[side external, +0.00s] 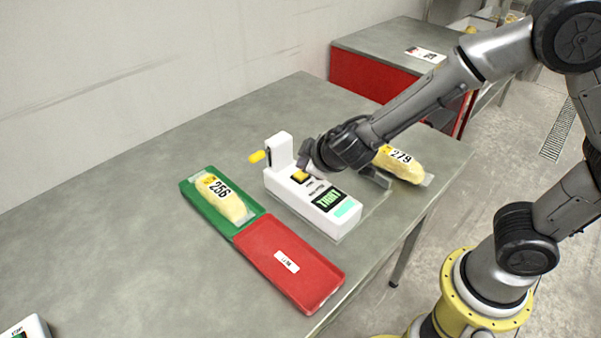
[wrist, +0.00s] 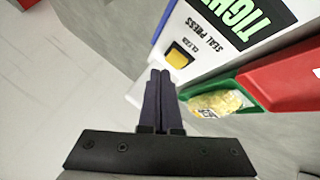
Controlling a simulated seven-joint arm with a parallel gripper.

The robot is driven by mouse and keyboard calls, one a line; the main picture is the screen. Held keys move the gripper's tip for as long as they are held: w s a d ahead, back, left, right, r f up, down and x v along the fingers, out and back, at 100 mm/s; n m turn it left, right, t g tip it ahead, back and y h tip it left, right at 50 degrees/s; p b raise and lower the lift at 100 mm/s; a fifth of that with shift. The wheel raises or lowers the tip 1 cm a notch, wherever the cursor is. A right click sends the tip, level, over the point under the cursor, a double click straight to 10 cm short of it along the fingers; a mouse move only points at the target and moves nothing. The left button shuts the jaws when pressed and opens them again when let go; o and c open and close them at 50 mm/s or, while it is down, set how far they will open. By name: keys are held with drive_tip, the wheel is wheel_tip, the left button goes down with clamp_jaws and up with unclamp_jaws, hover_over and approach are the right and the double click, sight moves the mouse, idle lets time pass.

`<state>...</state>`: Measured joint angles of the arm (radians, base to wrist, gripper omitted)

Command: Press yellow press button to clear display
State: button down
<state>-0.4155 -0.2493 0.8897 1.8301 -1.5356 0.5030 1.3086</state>
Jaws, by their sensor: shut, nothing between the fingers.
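The yellow press button (side external: 299,176) sits in a dark square frame on top of a white seal press unit (side external: 282,190). In the wrist view the button (wrist: 178,57) is beside the word CLEAR, just beyond my fingertips. The unit's display (side external: 327,199) is lit green; the wrist view shows part of its text, TIGH (wrist: 232,14). My gripper (side external: 305,158) is shut and empty, pointing down close to the button at its far side. In the wrist view its fingers (wrist: 160,75) are together. I cannot tell whether they touch the button.
A yellow-knobbed lever (side external: 257,156) sticks out from the unit's raised end. A green tray (side external: 190,190) holds a pack marked 256 (side external: 222,197); a red tray (side external: 290,262) adjoins it. A pack marked 279 (side external: 400,163) lies right of the unit. The table's left side is mostly clear.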

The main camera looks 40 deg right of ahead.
sight(304, 179)
drive_tip(key=shift+f, duration=0.1)
idle(0.5)
drive_tip(key=shift+f, duration=0.35)
drive_tip(key=shift+f, duration=0.5)
idle(0.8)
drive_tip(key=shift+r, duration=0.9)
wheel_tip(304, 179, up, 5)
idle(0.5)
idle(0.4)
